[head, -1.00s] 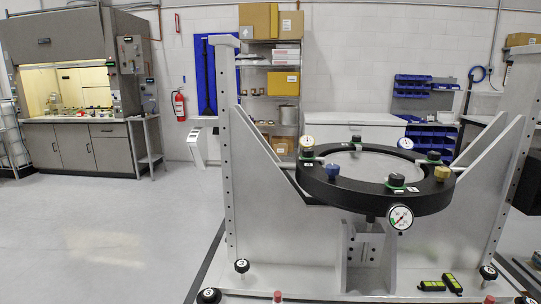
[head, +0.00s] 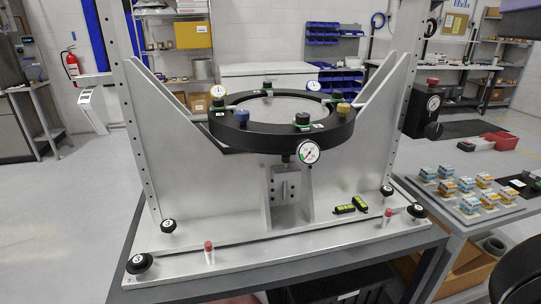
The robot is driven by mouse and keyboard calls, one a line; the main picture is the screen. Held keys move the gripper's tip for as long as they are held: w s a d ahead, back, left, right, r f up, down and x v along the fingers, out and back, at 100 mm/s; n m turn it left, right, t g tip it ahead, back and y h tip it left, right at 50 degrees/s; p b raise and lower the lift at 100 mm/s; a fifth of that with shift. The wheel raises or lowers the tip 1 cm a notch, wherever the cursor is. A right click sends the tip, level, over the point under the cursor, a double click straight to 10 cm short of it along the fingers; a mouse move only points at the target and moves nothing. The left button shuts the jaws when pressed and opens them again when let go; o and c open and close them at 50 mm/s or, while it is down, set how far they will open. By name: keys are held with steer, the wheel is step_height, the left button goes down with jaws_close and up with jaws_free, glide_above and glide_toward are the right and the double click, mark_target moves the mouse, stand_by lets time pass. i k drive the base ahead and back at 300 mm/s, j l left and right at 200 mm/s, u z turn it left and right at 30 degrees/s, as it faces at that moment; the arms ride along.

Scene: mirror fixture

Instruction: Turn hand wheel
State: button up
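A black ring-shaped mirror mount (head: 283,140) is held between the uprights of a grey metal fixture (head: 180,160). Small knobs in black, blue and yellow and several dial gauges sit around the ring; one gauge (head: 308,152) faces me at the front. Black round hand knobs with pale marked tops stand on the base plate: one at the front left (head: 140,263), one behind it (head: 168,226), one at the front right (head: 417,210) and one behind that (head: 387,191). I cannot tell which is the hand wheel. My gripper is not in view.
A side table (head: 470,225) at right holds small blue and orange blocks. A fire extinguisher (head: 70,64) hangs at left. Open floor (head: 60,220) lies at left.

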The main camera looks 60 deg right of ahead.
mark_target(434, 130)
steer(key=z, duration=2.15)
